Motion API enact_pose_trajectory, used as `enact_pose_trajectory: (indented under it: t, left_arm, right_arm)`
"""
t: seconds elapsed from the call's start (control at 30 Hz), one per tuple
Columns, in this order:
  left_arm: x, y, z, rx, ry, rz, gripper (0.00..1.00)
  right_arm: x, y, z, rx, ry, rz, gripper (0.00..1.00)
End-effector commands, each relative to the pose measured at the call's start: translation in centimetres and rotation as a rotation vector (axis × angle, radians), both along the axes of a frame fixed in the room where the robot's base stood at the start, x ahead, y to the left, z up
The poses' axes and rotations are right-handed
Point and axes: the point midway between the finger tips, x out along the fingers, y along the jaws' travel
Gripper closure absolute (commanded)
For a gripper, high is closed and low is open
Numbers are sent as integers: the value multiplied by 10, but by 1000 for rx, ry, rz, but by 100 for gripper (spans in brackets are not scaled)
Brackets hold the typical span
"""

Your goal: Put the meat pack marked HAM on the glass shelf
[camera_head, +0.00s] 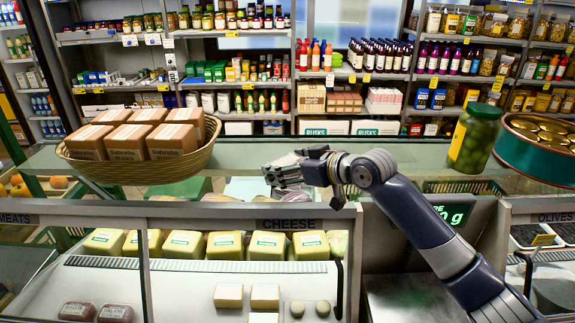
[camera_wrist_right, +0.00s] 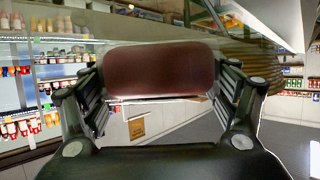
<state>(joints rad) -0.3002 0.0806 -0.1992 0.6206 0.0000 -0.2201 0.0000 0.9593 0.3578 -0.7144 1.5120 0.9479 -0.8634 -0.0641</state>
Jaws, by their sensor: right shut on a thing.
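My right gripper (camera_head: 284,174) reaches in from the right in the head view, at the level of the glass shelf (camera_head: 350,155) on top of the counter. In the right wrist view the gripper (camera_wrist_right: 160,88) is shut on a dark red meat pack (camera_wrist_right: 158,70), held between its two fingers. No lettering shows on the side of the pack facing the camera, so I cannot read HAM. I cannot make out the held pack in the head view. Two more meat packs (camera_head: 77,311) (camera_head: 115,313) lie in the case at lower left. My left gripper is not in view.
A basket of boxes (camera_head: 205,162) stands on the left of the glass shelf. A green jar (camera_head: 474,137) and a round green tub (camera_head: 535,150) stand on its right. The shelf's middle is clear. Cheese blocks (camera_head: 183,245) line the case below.

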Motion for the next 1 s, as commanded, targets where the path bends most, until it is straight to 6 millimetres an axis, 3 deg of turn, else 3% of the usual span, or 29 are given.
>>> enact_pose_trajectory:
  t: [0.07,0.1,0.17,0.67,1.0]
  left_arm:
    - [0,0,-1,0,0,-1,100]
    - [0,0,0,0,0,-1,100]
    - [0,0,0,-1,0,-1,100]
    - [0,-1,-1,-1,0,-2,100]
    - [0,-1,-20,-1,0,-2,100]
  right_arm:
    - [0,0,-2,1,-1,0,50]
    - [0,0,-2,0,0,0,10]
    - [0,0,-2,-1,1,0,0]
    - [-1,-2,1,0,0,0,0]
    - [-40,-41,21,-2,-3,-1,0]
